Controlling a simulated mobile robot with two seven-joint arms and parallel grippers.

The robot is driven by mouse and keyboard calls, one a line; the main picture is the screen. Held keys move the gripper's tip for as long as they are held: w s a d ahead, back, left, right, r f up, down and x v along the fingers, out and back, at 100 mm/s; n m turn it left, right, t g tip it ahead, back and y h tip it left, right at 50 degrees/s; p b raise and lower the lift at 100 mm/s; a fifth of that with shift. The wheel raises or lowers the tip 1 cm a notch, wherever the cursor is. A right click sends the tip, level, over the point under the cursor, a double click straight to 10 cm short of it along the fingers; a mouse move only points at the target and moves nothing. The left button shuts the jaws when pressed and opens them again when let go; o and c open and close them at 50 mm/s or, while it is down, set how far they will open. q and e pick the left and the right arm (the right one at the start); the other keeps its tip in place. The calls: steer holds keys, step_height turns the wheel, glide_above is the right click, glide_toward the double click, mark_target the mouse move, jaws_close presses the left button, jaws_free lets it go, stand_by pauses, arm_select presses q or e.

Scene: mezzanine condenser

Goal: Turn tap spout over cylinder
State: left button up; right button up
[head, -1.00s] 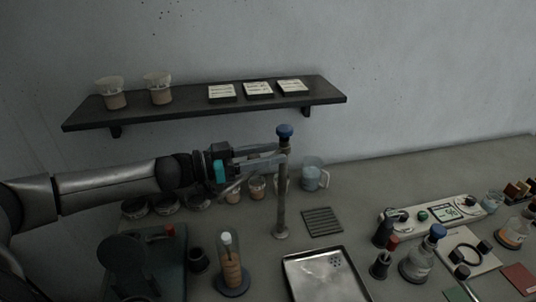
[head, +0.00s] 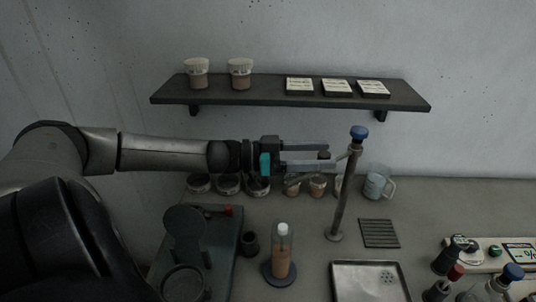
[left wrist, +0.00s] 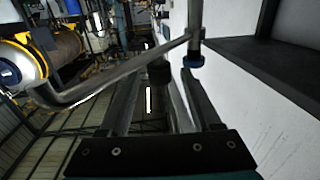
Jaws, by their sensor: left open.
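The tap is a grey upright post (head: 342,200) with a blue knob (head: 358,132) on top. Its thin spout (head: 300,180) runs from near the top toward the lower left. The spout also crosses the left wrist view (left wrist: 120,75), with the blue knob (left wrist: 193,61) at its upper right. My left gripper (head: 332,156) is open, its fingers level and pointing right, just left of the post top. A small black knob (left wrist: 158,72) shows between the fingers; I cannot tell whether they touch it. The cylinder (head: 281,255), with tan contents, stands upright on a round base below the gripper.
A wall shelf (head: 240,97) with two cups and several labelled boxes is above my arm. A metal tray (head: 340,285) and slotted plate (head: 379,233) lie near the post. A jug (head: 376,185) and small jars stand behind. Bottles (head: 490,290) stand at the right.

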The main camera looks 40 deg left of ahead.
arm_select(q)
steer(key=p+v, duration=0.4)
steer(key=v, duration=0.6)
steer(key=shift+s+a+p, duration=0.25)
steer(key=shift+s+p, duration=0.1)
steer(key=shift+p, duration=0.05)
